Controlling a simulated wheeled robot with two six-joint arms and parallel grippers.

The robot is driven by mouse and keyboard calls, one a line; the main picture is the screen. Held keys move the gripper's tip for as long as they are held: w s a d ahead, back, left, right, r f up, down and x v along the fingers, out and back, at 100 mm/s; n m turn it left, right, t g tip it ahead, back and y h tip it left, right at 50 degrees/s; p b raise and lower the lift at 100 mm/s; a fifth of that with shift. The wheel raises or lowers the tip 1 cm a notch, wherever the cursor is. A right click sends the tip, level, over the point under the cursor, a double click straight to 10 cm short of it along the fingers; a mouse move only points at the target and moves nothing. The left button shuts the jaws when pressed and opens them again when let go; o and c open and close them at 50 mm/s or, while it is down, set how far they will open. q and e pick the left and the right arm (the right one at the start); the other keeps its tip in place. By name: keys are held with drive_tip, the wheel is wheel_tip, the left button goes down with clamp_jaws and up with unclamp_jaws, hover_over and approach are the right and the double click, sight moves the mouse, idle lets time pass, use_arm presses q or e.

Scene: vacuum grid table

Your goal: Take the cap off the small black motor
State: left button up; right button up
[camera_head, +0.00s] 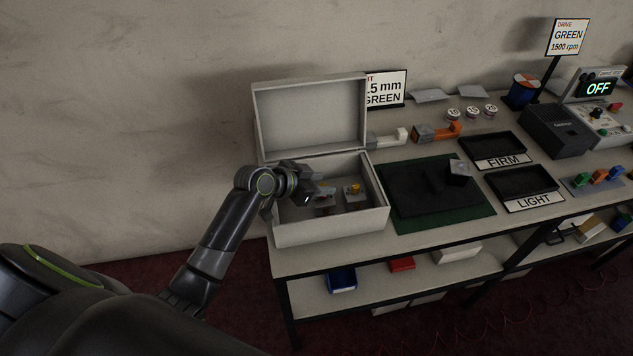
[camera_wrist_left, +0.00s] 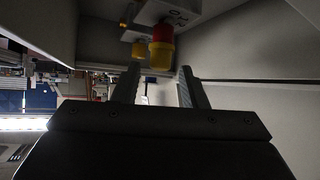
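My left gripper (camera_head: 308,194) is inside the open white box (camera_head: 330,231), near its left inner side. In the left wrist view the gripper (camera_wrist_left: 158,88) has its two fingers apart with nothing held. A red and yellow knob (camera_wrist_left: 162,48) on a pale block shows just beyond the fingertips, and a second yellow knob (camera_wrist_left: 138,48) is behind it. In the head view the box holds a block with a yellow knob (camera_head: 354,188) and another partly hidden by my gripper. A dark cylinder with an orange and blue disc (camera_head: 524,88) stands at the back; I cannot tell if it is the motor.
The box lid (camera_head: 310,118) stands open. A black pad on a green mat (camera_head: 470,214) lies right of the box, with a grey block (camera_head: 459,173) on it. Black trays marked FIRM (camera_head: 500,148) and LIGHT (camera_head: 523,182) are farther right. A panel (camera_head: 597,88) reads OFF.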

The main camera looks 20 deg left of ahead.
use_arm(q)
drive_tip(key=shift+r, duration=0.3)
drive_tip(key=b+v, duration=0.1)
drive_tip(key=v, duration=1.1)
drive_tip(key=shift+r, duration=0.3)
drive_tip(key=shift+a, duration=0.1)
